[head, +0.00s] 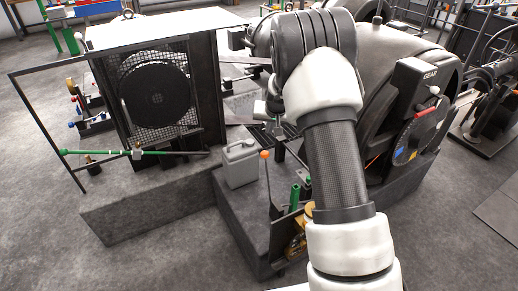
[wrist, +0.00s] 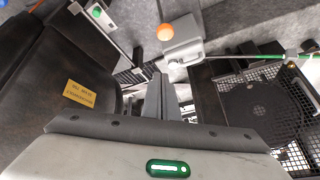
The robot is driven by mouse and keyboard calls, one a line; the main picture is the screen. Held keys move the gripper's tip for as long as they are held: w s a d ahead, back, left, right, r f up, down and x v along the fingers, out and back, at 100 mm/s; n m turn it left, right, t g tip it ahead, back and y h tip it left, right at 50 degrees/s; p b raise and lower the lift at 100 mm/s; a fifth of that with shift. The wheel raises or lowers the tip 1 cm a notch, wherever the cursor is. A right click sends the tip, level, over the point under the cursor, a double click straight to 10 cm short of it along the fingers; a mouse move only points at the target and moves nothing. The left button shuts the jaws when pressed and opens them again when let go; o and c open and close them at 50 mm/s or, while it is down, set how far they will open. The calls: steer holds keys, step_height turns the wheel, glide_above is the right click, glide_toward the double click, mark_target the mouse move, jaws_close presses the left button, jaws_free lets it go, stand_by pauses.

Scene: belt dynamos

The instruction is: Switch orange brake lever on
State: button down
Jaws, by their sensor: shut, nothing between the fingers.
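The orange ball knob of the brake lever (head: 264,154) tops a thin dark rod that stands up from the machine base, left of my arm. In the wrist view the orange knob (wrist: 165,32) is near the top, beyond my fingertips. My gripper (wrist: 161,78) is shut and empty, its fingers pointing towards the knob. A gap shows between fingertips and knob in that picture; the depth is unclear. In the head view my arm largely hides the gripper. Most of the lever's rod is out of the wrist view.
A grey canister (head: 240,165) stands close left of the lever. A green handle (head: 296,195) is near its foot. A mesh-guarded dark fan (head: 157,95) stands left, with a long green bar (head: 120,153) before it. A large dark machine marked GEAR (head: 430,76) stands right.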

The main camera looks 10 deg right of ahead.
steer(key=shift+w+f, duration=0.1)
steer(key=shift+f, duration=0.1)
steer(key=shift+w+a+f+b, duration=0.2)
steer(key=shift+f+b, duration=0.2)
steer(key=shift+f, duration=1.15)
steer(key=shift+w+a+f+b, duration=0.1)
steer(key=shift+w+f+b, duration=0.25)
steer(key=shift+f, duration=1.15)
steer(key=shift+w+a+f+b, duration=0.15)
steer(key=shift+f+b, duration=0.35)
steer(key=shift+f, duration=1.05)
steer(key=shift+s, duration=0.15)
